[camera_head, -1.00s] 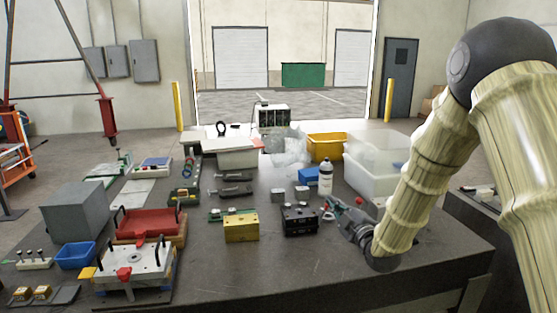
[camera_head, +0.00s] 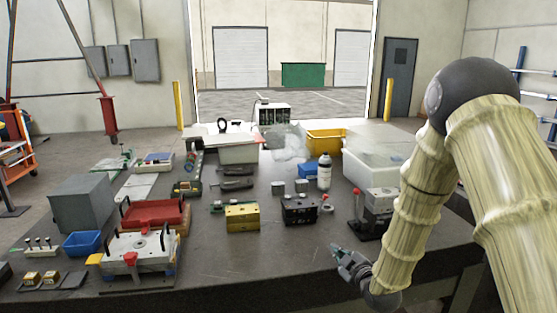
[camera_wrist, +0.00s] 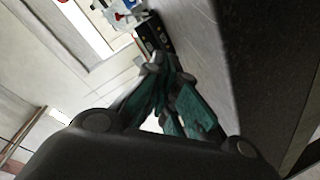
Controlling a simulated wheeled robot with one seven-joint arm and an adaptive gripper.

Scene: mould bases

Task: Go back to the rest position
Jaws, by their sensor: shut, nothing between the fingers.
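My gripper (camera_head: 341,254) is at the front right edge of the dark table (camera_head: 270,262), at the end of my bent arm. It is shut and empty. In the wrist view its green-padded fingers (camera_wrist: 168,97) come together, with the table surface beside them. Nothing is held between the fingertips. No other object is named by the task.
A grey device with a red-knobbed lever (camera_head: 378,212) stands just behind my gripper. A black block (camera_head: 300,211) and a yellow block (camera_head: 242,216) sit to the left. A white mould base (camera_head: 140,255) is at the front left. The table's front middle is clear.

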